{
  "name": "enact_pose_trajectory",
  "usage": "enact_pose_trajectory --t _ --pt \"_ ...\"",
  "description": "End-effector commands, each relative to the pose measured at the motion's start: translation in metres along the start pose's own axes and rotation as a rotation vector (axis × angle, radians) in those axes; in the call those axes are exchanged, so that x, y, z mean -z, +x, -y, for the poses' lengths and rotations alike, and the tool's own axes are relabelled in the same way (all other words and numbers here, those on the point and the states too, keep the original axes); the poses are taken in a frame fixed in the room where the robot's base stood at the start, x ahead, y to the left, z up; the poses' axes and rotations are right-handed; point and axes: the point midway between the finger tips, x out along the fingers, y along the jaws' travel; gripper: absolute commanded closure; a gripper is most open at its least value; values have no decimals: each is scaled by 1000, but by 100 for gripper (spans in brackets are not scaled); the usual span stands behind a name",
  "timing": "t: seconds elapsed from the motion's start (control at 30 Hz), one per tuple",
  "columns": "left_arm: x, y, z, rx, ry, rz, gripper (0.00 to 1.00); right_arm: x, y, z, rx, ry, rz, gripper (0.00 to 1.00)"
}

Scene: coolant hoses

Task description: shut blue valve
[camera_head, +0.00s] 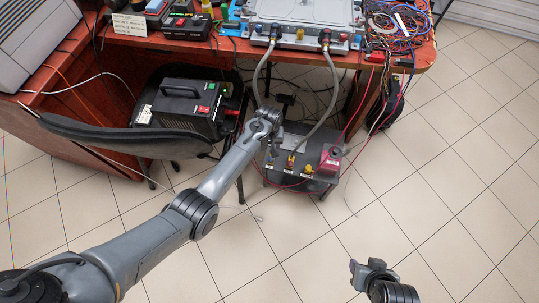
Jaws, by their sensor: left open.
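A grey-topped unit (300,12) sits on the red-brown bench. Small blue parts show on its front, one at the left end (258,28) and one at the right end (356,43). They are too small to tell which is the blue valve or how its handle is turned. Two grey hoses hang from the unit's front, a left hose (258,75) and a right hose (333,85). My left gripper (286,101) is open, below the bench edge between the hoses and apart from the blue parts. My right gripper (359,268) is low at the bottom right, away from everything.
A dark grey box (285,167) with yellow fittings and a red block (330,158) stands below the bench. A black power unit (185,107) is left of my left arm, behind a black chair part (120,135). Tangled wires (395,25) lie at the bench's right end. The tiled floor at right is clear.

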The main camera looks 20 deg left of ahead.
Motion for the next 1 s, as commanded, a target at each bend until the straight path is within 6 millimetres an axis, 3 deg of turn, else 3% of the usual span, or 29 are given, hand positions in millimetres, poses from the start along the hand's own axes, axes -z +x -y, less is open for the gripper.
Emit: enact_pose_trajectory --t 0.6,1.0 --pt "0 90 0 0 1 -1 47 -21 63 -5 -17 -12 4 57" --pt "1 104 0 0 1 -2 47 -23 72 -3 -12 -6 2 57"
